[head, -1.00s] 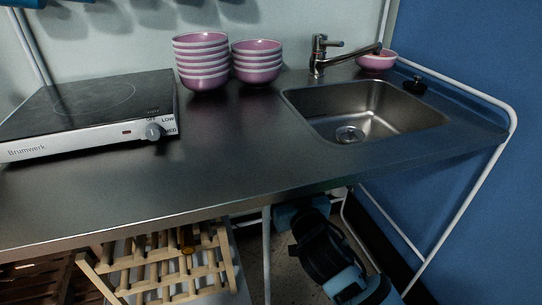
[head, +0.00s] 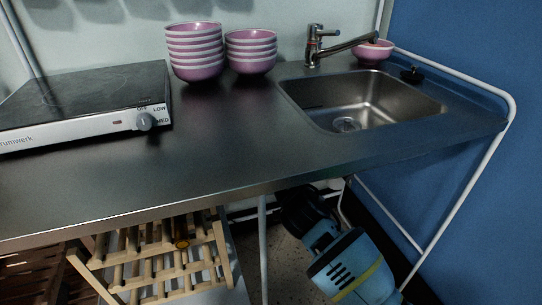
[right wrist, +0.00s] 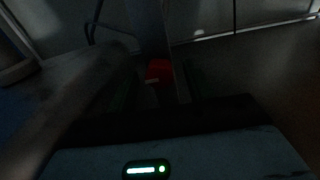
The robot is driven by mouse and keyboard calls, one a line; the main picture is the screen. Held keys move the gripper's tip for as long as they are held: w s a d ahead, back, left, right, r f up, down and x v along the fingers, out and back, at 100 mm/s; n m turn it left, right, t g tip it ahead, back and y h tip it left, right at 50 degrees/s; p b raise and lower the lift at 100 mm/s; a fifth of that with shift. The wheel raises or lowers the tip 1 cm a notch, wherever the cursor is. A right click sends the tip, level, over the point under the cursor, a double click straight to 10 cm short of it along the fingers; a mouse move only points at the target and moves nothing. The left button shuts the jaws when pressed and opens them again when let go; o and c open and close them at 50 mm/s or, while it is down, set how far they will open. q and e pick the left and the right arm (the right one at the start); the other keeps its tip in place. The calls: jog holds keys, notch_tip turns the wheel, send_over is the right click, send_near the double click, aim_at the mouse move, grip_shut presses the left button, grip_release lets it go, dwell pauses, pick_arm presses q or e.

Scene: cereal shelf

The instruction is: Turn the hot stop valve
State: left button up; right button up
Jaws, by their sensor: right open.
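A small red part (right wrist: 158,72), which looks like the hot stop valve's handle, shows in the dark right wrist view, just above the middle. My right gripper (right wrist: 160,92) is open, and the red part appears ahead of it, roughly between the finger directions. The picture is too dark to tell whether they touch. In the head view my right arm reaches under the counter at the lower right, and its gripper end is hidden in shadow there. My left gripper is in neither view.
The steel counter (head: 210,150) and its sink (head: 375,105) lie above my right arm. White frame legs (head: 262,250) stand close to the arm. A wooden rack (head: 150,265) is under the counter at left. A hotplate (head: 80,100) and bowls (head: 195,50) stand on top.

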jog(key=c, duration=1)
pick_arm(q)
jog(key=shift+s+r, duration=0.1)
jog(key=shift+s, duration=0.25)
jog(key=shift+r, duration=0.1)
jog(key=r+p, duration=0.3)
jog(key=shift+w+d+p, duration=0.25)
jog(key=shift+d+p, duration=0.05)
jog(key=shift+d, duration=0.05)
pick_arm(e)
jog(key=n, duration=0.7)
jog(key=shift+a, duration=0.1)
